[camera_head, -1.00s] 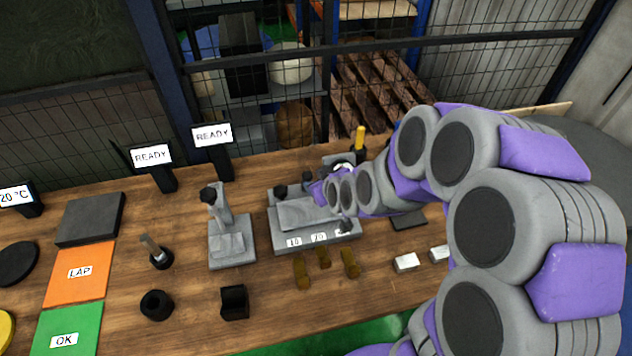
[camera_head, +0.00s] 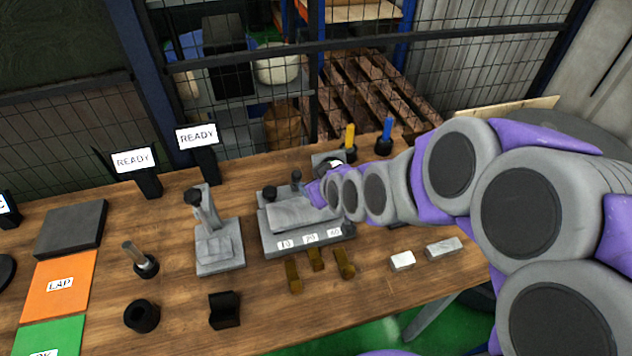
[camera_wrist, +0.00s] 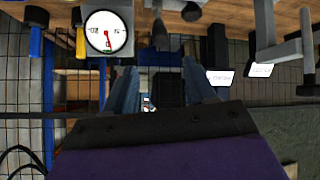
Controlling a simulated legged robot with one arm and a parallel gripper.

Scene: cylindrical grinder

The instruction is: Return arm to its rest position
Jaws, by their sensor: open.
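My arm, grey with purple covers, reaches in from the right in the head view. Its end, my gripper (camera_head: 318,192), is over the grey grinder fixture (camera_head: 268,240), which has number labels along its front. The fingers are small and partly hidden there. The wrist view looks inverted; the two fingers (camera_wrist: 161,84) are spread apart with nothing held between them. A round white dial gauge (camera_wrist: 108,33) with a red needle shows beside the left finger. In the head view the dial is largely hidden by my arm.
A grey stand (camera_head: 219,247) is left of the fixture. Brass blocks (camera_head: 316,259) and pale blocks (camera_head: 403,261) lie in front. Yellow (camera_head: 350,138) and blue (camera_head: 387,131) handles stand behind my arm. Two READY signs (camera_head: 197,137) and a mesh fence are at the back.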

